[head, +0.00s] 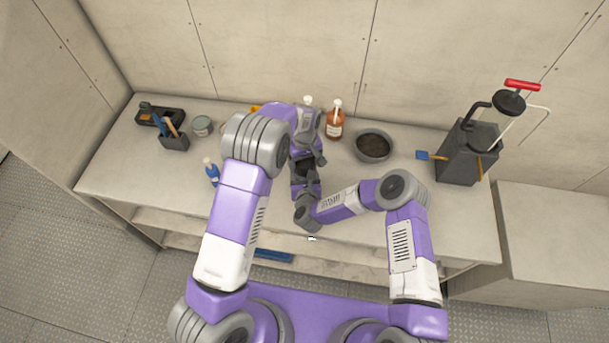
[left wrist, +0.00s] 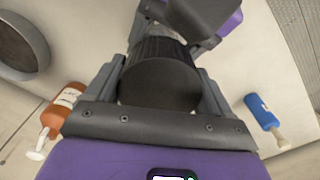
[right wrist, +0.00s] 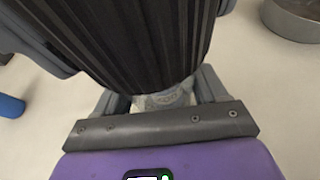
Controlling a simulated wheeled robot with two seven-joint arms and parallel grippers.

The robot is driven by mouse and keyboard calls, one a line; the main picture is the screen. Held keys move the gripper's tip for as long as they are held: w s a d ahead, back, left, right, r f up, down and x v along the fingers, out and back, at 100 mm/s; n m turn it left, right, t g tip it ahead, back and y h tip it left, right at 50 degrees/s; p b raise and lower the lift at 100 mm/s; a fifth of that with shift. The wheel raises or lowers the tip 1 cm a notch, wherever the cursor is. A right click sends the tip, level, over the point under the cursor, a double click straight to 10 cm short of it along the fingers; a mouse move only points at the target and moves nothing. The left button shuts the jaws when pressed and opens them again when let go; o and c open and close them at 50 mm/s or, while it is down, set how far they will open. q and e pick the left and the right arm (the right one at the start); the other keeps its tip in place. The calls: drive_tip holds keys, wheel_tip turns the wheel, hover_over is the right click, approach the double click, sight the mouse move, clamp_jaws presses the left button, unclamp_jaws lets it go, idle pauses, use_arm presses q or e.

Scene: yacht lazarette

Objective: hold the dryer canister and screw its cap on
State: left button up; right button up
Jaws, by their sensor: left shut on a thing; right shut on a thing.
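The black ribbed cap (left wrist: 160,84) sits between the fingers of my left gripper (left wrist: 165,92), which is shut on it. Its flat face points at the left wrist camera. In the right wrist view the cap's ribbed side (right wrist: 130,40) fills the upper middle. The pale, clear-looking dryer canister (right wrist: 165,98) shows only as a small strip between the fingers of my right gripper (right wrist: 160,98), which is shut on it. The cap is right at the canister's end; whether the threads engage is hidden. In the head view my left gripper (head: 305,160) covers most of both.
An amber bottle (head: 334,122) and a dark-filled bowl (head: 373,146) stand to the right of the grippers. A blue bottle (head: 211,171), a tin (head: 202,125) and a tool holder (head: 174,140) stand left. A grey pump unit (head: 463,150) stands far right.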

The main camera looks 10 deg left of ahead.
use_arm(q)
drive_tip(key=shift+f, duration=0.55)
idle(0.4)
